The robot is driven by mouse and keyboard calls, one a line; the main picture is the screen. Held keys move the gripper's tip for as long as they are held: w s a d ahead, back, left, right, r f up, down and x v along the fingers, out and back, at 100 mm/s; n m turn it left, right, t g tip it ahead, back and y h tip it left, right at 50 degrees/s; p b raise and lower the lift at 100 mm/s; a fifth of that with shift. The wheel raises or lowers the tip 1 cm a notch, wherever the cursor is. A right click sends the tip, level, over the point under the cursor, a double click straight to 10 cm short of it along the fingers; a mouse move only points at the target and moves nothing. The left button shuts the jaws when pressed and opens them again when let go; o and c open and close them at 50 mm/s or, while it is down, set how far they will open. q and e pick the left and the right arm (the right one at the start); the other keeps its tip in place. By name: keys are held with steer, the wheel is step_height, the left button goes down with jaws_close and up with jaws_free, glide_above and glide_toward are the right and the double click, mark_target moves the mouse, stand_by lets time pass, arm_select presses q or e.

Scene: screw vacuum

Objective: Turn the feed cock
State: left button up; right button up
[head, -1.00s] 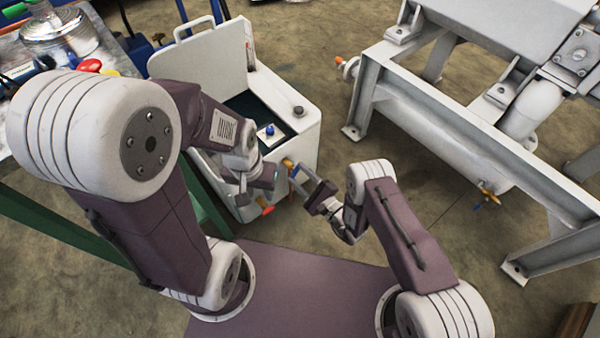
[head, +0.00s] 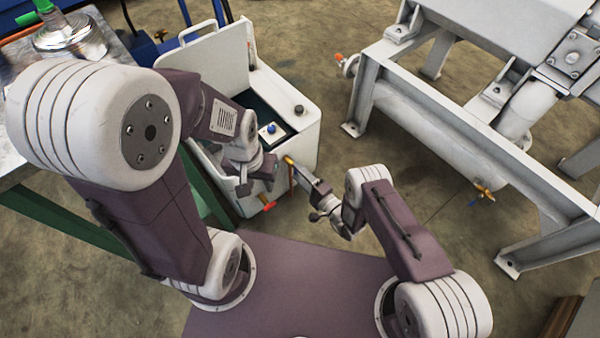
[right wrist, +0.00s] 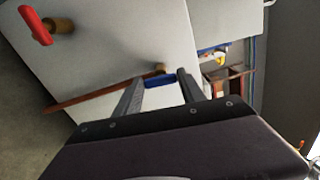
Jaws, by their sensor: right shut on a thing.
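A brass cock (head: 289,160) sits on the side of the white cart-like box (head: 303,140). In the right wrist view its blue handle (right wrist: 160,79) lies between my right gripper's fingers (right wrist: 158,92), with a bit of brass (right wrist: 158,68) just beyond it. My right gripper (head: 297,169) is shut on this blue handle, close to the box wall. A second cock with a red handle (head: 268,207) sits lower on the box; it also shows in the wrist view (right wrist: 36,25). My left gripper (head: 256,184) hangs beside the box, fingers apart and empty.
A brownish-red rod or hose (right wrist: 95,93) runs along the box wall beside my right fingers. A grey steel frame (head: 440,130) with another brass cock (head: 484,192) stands at the right. A metal table is at the left. Floor between box and frame is clear.

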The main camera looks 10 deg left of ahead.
stand_by(0.5)
steer(key=o, duration=1.4)
steer(key=shift+c, duration=0.2)
steer(key=p+v, duration=0.4)
steer(key=v, duration=0.5)
steer(key=shift+d, duration=0.1)
